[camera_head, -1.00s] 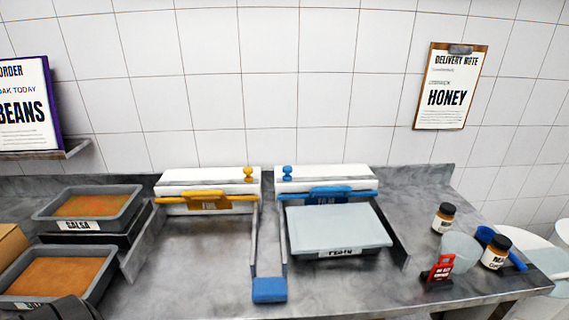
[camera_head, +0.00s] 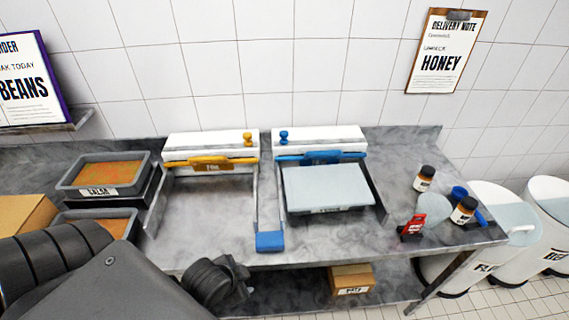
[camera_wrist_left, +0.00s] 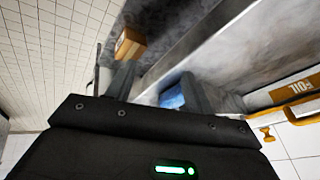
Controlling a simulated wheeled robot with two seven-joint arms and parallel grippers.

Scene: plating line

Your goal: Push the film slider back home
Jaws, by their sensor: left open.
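Two white film dispensers stand at the back of the counter. The left one (camera_head: 185,144) has an orange bar (camera_head: 211,164) and a yellow slider knob (camera_head: 248,139) at its right end. The right one (camera_head: 330,136) has a blue bar (camera_head: 322,157) and a blue slider knob (camera_head: 283,137) at its left end. My left arm comes in at the lower left. My left gripper (camera_wrist_left: 157,84) is open in the left wrist view, with a blue pad (camera_wrist_left: 173,95) seen beyond its fingers. The orange bar (camera_wrist_left: 300,90) shows at that view's right. My right gripper is not visible.
A tray with a pale cover (camera_head: 325,187) sits before the blue dispenser. Salsa (camera_head: 108,175) stands left. Two jars (camera_head: 424,178) (camera_head: 463,210) and a red label holder (camera_head: 412,228) stand right. A blue pad (camera_head: 270,241) sits at the front edge. The left bay is clear.

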